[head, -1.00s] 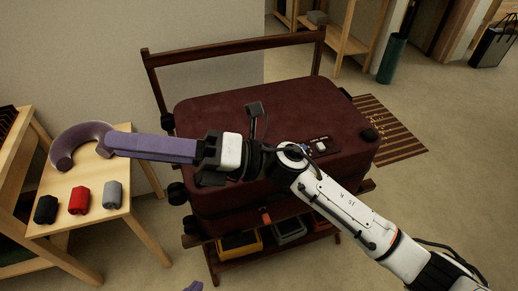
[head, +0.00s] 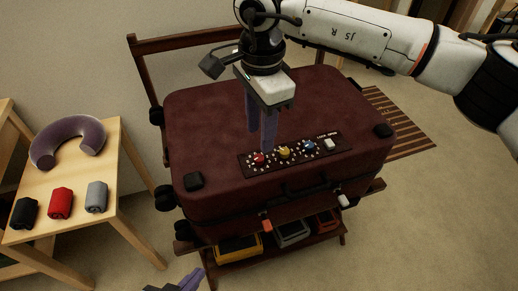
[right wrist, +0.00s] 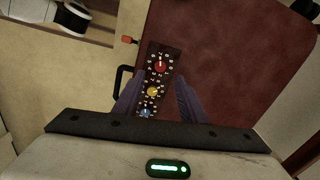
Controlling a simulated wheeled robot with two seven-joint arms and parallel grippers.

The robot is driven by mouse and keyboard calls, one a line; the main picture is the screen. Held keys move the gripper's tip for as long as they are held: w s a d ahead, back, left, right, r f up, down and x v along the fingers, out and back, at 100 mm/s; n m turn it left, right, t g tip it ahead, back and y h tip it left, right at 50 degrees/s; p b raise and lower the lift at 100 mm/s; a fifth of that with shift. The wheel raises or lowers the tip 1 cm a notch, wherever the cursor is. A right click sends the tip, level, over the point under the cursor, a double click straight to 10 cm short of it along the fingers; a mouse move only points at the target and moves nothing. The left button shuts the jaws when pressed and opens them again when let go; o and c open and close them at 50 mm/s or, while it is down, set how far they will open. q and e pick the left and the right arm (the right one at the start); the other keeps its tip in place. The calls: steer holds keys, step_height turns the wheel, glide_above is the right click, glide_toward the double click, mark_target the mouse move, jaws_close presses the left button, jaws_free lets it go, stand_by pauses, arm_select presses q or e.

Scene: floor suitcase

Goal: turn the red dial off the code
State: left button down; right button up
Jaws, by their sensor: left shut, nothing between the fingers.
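The red dial (head: 259,158) is the leftmost of three dials on a dark panel (head: 246,172) on top of the maroon suitcase (head: 220,112). The yellow dial (head: 284,152) and blue dial (head: 309,145) sit to its right. My right gripper (head: 260,138) points down just above the panel near the red dial. In the right wrist view its fingers (right wrist: 157,86) are apart with nothing held, and the red dial (right wrist: 160,66) shows beyond the tips. I cannot read the code marks. My left gripper (head: 190,279) is shut and empty at the bottom edge, mostly out of frame.
A white button (head: 329,144) ends the panel's right side. The suitcase handle (head: 308,188) is in front. The side table (head: 50,190) at left holds a purple neck pillow (head: 66,136) and black, red and grey rolls. Coloured boxes sit on the rack's lower shelf.

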mark_target(259, 158)
step_height(259, 158, down, 7)
steer(key=shift+w+a+r, duration=0.1)
stand_by(0.3)
jaws_close()
